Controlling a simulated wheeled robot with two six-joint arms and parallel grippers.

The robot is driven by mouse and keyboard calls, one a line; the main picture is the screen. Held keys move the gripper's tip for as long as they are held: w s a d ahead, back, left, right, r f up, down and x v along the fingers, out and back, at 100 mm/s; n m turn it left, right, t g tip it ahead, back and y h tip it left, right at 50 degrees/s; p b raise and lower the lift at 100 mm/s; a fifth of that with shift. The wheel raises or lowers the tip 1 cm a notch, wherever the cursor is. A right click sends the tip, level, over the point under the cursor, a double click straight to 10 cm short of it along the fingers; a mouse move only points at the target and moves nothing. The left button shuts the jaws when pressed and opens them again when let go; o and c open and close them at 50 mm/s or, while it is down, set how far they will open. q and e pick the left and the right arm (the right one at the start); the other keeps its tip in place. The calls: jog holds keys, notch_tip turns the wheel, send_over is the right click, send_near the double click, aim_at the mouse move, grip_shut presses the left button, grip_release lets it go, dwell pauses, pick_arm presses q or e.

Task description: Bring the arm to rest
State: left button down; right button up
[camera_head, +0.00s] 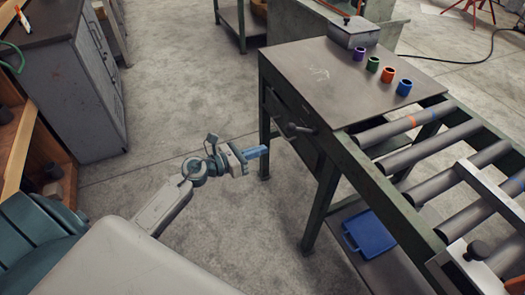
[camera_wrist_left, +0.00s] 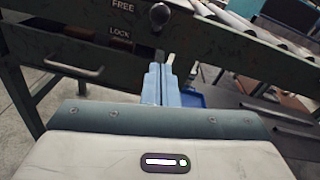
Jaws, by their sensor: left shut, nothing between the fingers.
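My left gripper (camera_head: 262,152) has blue fingers and hangs in free air over the floor, left of the green-framed bench (camera_head: 325,165). Its fingers are shut with nothing between them. In the left wrist view the closed fingers (camera_wrist_left: 161,72) point at the bench side, below a dark lever knob (camera_wrist_left: 159,15) and the FREE and LOCK labels. I cannot tell the exact gap to the bench. My right gripper is not in view.
Rollers (camera_head: 432,148) extend right. A blue bin (camera_head: 370,234) sits on the lower shelf. A grey cabinet (camera_head: 85,95) stands left. Floor (camera_head: 190,105) between is clear.

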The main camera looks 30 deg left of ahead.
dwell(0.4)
pick_arm(q)
jog(key=s+a+f+n+y, duration=0.1)
jog(key=a+f+n+y, duration=0.25)
jog(key=f+n, duration=0.55)
jog(key=s+a+f+n+y, duration=0.2)
jog(key=a+f+n+y, duration=0.15)
jog(key=f+n, duration=0.55)
jog(key=s+a+f+n+g+y, duration=0.15)
jog(key=s+f+n, duration=0.3)
jog(key=f, duration=0.45)
jog(key=s+a+f+n+g+y, duration=0.15)
jog(key=s+f+n, duration=0.35)
jog(key=f, duration=0.5)
jog(key=s+d+f+n+g, duration=0.2)
jog(key=s+f, duration=0.4)
jog(key=s, duration=0.5)
jog(key=s+d+f+n+g, duration=0.3)
jog(key=s+f+n, duration=0.3)
jog(key=s, duration=0.6)
jog(key=s+d+f+n+g, duration=0.2)
jog(key=s+f+n+g, duration=0.2)
jog(key=s+f, duration=0.3)
jog(key=s+n, duration=0.1)
jog(key=s, duration=0.3)
jog(key=shift+s+d+f+g+y, duration=0.2)
jog(key=shift+g+y, duration=0.1)
jog(key=shift+g, duration=0.1)
